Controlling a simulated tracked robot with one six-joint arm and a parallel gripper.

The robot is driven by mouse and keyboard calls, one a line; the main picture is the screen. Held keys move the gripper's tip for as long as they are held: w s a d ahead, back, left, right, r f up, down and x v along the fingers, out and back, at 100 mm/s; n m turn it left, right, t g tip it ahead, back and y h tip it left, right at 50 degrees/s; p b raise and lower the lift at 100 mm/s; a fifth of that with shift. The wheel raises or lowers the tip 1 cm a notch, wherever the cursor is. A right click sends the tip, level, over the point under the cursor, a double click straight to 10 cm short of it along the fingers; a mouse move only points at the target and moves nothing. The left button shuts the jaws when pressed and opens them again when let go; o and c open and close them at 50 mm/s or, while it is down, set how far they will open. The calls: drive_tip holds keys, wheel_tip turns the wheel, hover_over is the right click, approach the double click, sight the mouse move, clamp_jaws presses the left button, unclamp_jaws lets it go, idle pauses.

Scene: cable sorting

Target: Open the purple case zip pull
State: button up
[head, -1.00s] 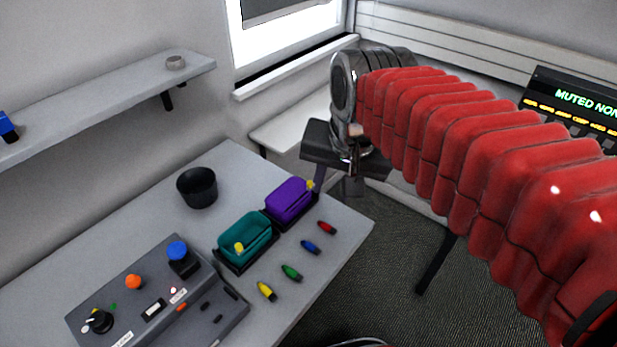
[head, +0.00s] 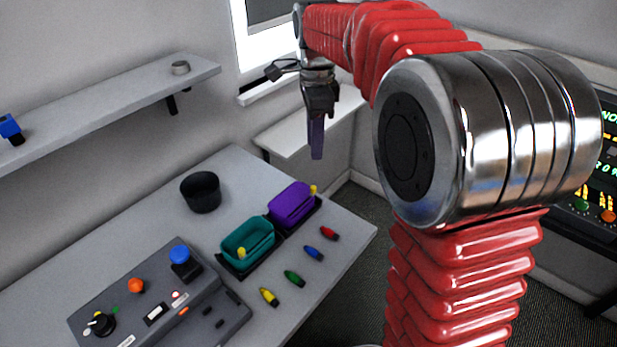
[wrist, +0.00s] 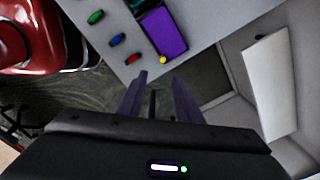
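The purple case (head: 291,206) sits in a dark tray at the far right part of the grey table. Its yellow zip pull (head: 313,189) is at the case's right far corner. In the wrist view the purple case (wrist: 164,33) is at the top, with the yellow pull (wrist: 163,60) at its near corner. My gripper (head: 317,157) hangs fingers-down in the air, beyond and above the case, apart from it. In the wrist view its two fingers (wrist: 161,76) are spread with nothing between them. The pull shows just beyond the fingertips in that view.
A teal case (head: 247,244) with a yellow pull stands beside the purple one. Several coloured plugs, including a red one (head: 329,233), lie along the table's right edge. A black cup (head: 200,191) and a control panel (head: 150,310) are on the table. A shelf (head: 110,105) is above left.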

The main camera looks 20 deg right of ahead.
sight(313, 187)
drive_tip(key=shift+w+f+m, duration=0.25)
drive_tip(key=shift+w+m, duration=0.15)
drive_tip(key=shift+w, duration=0.1)
drive_tip(key=shift+f, duration=0.15)
wheel_tip(313, 187, down, 14)
drive_tip(key=shift+r, duration=0.2)
idle(0.4)
drive_tip(key=shift+c, duration=0.3)
clamp_jaws()
idle(0.4)
